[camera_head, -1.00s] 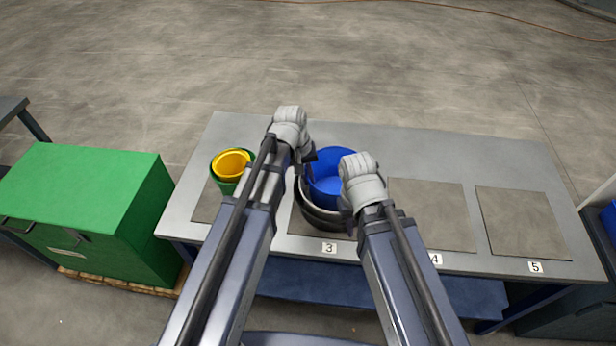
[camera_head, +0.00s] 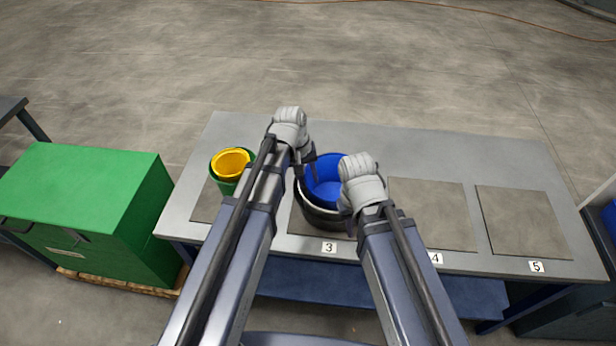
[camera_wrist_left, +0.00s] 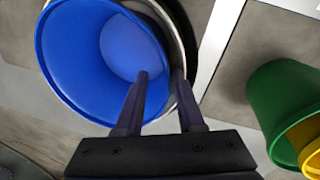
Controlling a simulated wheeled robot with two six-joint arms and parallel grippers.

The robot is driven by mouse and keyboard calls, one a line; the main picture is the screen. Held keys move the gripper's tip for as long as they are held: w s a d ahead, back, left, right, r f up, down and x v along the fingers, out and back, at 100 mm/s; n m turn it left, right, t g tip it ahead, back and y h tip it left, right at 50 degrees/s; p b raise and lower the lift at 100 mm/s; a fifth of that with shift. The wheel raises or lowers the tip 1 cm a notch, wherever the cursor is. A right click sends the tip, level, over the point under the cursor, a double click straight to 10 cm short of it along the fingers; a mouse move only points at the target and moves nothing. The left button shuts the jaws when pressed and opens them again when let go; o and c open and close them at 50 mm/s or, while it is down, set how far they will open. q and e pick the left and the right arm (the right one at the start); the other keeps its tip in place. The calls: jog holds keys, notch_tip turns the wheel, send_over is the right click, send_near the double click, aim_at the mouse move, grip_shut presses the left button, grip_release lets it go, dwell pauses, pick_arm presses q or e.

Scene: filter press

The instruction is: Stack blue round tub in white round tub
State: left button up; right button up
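The blue round tub (camera_head: 324,183) sits inside the white round tub (camera_head: 312,212), which looks grey and shaded, on the mat labelled 3. In the left wrist view the blue tub (camera_wrist_left: 75,62) fills the upper left, with a light rim of the white tub at its right. My left gripper (camera_wrist_left: 160,75) has its fingers apart across the blue tub's wall, one inside and one outside, with a visible gap. It also shows in the head view (camera_head: 310,168). My right gripper (camera_head: 350,205) is at the tubs' right side; its fingers are hidden by its wrist.
A green tub (camera_head: 226,188) with a yellow tub (camera_head: 231,162) in it stands left of the stack. Mats 4 (camera_head: 432,212) and 5 (camera_head: 522,222) at the right are empty. A green box (camera_head: 85,195) stands left of the table.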

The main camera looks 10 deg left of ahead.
pick_arm(q)
notch_tip(320, 180, up, 13)
jog(key=a+p, duration=0.2)
jog(key=p, duration=1.1)
jog(key=s+d+m+y, duration=0.1)
jog(key=s+d+m, duration=0.1)
jog(key=s, duration=0.5)
jog(key=s+d+m+g+y, duration=0.1)
jog(key=s+d+m+y, duration=0.1)
jog(key=s+m, duration=0.3)
jog(key=s, duration=0.2)
jog(key=shift+s+f+y, duration=0.2)
jog(key=shift+s+y, duration=0.1)
jog(key=shift+s, duration=0.1)
notch_tip(320, 180, down, 7)
jog(key=b, duration=0.7)
jog(key=shift+r, duration=0.15)
